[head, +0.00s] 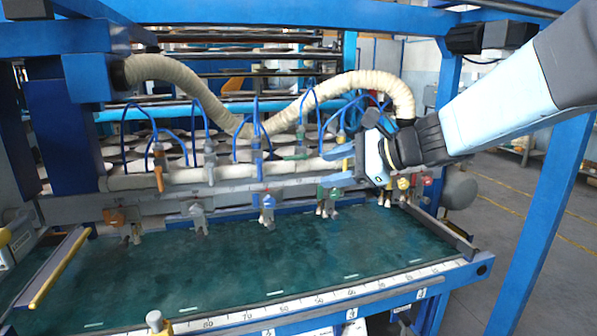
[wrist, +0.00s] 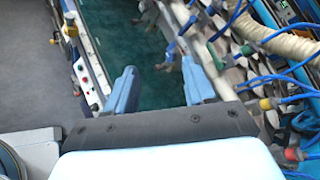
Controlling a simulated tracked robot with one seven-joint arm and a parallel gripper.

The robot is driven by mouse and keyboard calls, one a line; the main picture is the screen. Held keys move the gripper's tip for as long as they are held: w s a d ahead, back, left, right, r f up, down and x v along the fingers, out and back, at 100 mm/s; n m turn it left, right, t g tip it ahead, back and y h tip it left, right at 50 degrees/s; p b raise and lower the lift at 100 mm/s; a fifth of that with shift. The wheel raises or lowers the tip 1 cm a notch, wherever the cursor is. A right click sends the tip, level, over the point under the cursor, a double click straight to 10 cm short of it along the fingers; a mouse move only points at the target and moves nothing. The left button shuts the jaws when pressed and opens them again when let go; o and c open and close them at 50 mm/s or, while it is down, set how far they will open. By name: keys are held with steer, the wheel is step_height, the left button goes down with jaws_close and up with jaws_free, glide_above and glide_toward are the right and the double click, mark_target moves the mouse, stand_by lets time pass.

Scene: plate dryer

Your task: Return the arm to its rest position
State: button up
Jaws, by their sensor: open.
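My gripper (head: 338,166) is in front of the valve row at the right part of the plate dryer, above the green bed (head: 300,250). In the wrist view my gripper (wrist: 158,80) shows two blue fingers spread apart with nothing between them. The green bed shows beyond the fingers there. My arm reaches in from the upper right of the head view. Whether the fingers touch any valve cannot be told from the head view.
A row of valves with coloured handles, such as an orange one (head: 159,181), and blue tubes lines the dryer. A thick cream hose (head: 180,75) loops above. A blue upright post (head: 545,215) stands at the right. A numbered ruler (head: 330,298) edges the bed's front.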

steer(key=s+d+f+n+h, duration=0.2)
steer(key=s+d+n+h, duration=0.4)
steer(key=s+d+n, duration=0.1)
steer(key=s+d+f+n+h, duration=0.3)
steer(key=s+d+n+h, duration=0.2)
steer(key=s+d+n, duration=0.3)
steer(key=shift+s+d+g+h, duration=0.4)
steer(key=shift+s, duration=0.05)
